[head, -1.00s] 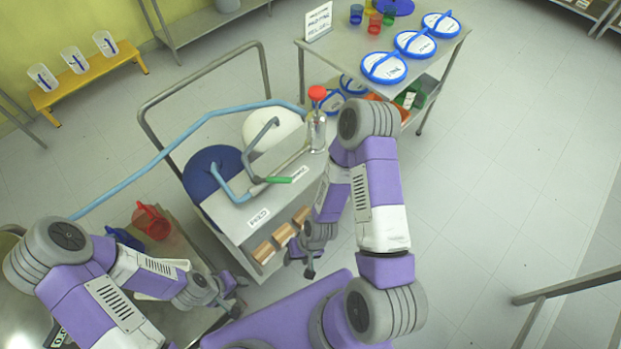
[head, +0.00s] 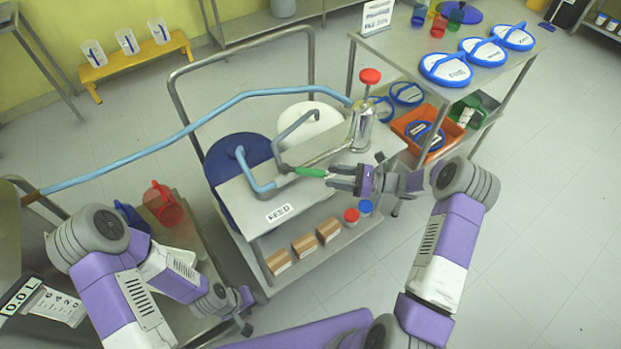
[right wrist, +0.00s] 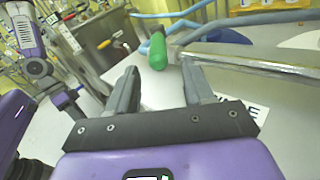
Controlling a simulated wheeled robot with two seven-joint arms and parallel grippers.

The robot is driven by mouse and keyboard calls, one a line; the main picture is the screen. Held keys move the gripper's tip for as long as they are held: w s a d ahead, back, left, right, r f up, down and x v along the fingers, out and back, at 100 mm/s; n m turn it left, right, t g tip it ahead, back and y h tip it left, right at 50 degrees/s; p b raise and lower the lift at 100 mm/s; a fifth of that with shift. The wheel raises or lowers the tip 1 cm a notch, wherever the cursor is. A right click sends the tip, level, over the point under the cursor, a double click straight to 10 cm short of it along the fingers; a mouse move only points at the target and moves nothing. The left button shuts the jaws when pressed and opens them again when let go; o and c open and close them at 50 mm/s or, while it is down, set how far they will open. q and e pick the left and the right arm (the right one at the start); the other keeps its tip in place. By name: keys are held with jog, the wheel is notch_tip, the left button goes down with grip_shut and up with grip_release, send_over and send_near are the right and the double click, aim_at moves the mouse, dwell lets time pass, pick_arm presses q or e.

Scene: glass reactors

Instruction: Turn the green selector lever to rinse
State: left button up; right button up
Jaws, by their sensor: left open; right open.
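The green selector lever (head: 310,172) lies across the cart's top, pointing right from a metal valve joint where pipes meet. My right gripper (head: 333,178) is open just right of the lever's free end. In the right wrist view the green lever (right wrist: 158,52) stands ahead of and between the two open fingers (right wrist: 160,85), seemingly just beyond their tips; I cannot tell whether they touch. A label reading FEED (head: 278,212) is at the cart top's front. My left gripper (head: 242,308) is open, low at the left.
A glass vessel with a red knob (head: 370,77) stands behind my right gripper. Metal pipes (head: 295,130) and a blue hose (head: 150,160) cross the cart. A side table (head: 400,50) is at the back right.

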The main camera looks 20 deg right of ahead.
aim_at(300, 171)
jog(key=shift+w+a+r, duration=0.1)
jog(key=shift+w+a, duration=0.05)
jog(key=shift+a, duration=0.15)
jog(key=b+x, duration=0.1)
jog(key=x, duration=0.6)
jog(key=shift+r, duration=0.1)
grip_shut()
